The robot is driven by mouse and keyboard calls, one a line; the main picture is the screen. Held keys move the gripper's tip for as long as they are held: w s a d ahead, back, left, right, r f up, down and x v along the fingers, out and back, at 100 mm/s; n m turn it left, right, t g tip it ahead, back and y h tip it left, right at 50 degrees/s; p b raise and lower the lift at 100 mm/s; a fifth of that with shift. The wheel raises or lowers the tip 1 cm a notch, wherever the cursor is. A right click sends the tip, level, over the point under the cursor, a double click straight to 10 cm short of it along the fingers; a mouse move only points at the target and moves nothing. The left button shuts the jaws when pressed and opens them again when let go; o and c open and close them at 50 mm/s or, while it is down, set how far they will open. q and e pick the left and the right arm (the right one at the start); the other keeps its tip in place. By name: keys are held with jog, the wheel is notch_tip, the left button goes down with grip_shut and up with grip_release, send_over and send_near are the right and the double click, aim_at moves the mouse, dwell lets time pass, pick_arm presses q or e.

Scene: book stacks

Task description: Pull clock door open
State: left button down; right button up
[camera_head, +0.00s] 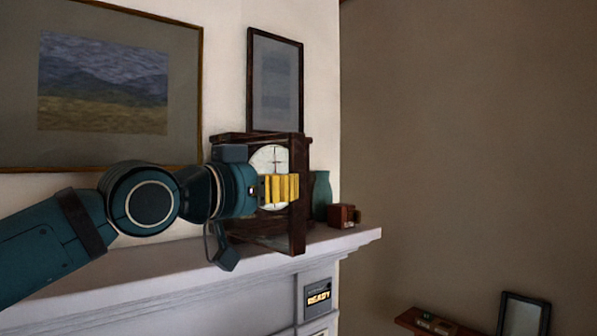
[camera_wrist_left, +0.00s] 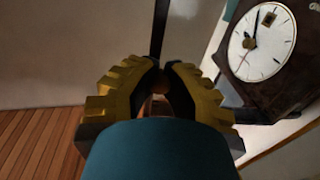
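The clock (camera_head: 222,140) stands on the mantel in a dark wooden case, and its white dial (camera_head: 267,160) is partly hidden by my gripper. The clock door (camera_head: 299,215), a dark frame, stands swung out from the case. In the left wrist view the dial (camera_wrist_left: 262,42) is at the upper right, and the door's dark edge (camera_wrist_left: 160,28) stands apart from it. My left gripper (camera_head: 297,188) is at the door's edge. Its yellow fingers (camera_wrist_left: 163,68) close around the door edge, with a small brown part between them. The exact contact is hidden. My right gripper is not in view.
A green vase (camera_head: 321,195) and a small brown box (camera_head: 343,215) stand on the mantel (camera_head: 355,239) right of the clock. Framed pictures hang behind. The space right of the mantel is free, with a low shelf (camera_head: 433,325) far below.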

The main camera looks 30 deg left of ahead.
pick_arm(q)
jog(key=shift+s+a+m+g+h+p, duration=0.2)
jog(key=shift+s+a+m+h, duration=0.25)
jog(key=shift+s+h, duration=0.25)
jog(key=shift+s+a+m+g+h+p, duration=0.2)
jog(key=shift+s+a+m+h, duration=0.25)
jog(key=shift+s+h, duration=0.3)
jog(key=shift+s+a+m+g+h+p, duration=0.2)
jog(key=shift+s+a+m+h, duration=0.15)
jog(key=shift+s+m+h, duration=0.25)
jog(key=shift+s, duration=0.1)
jog(key=c, duration=0.9)
grip_release()
jog(key=shift+c, duration=0.2)
jog(key=v, duration=1.2)
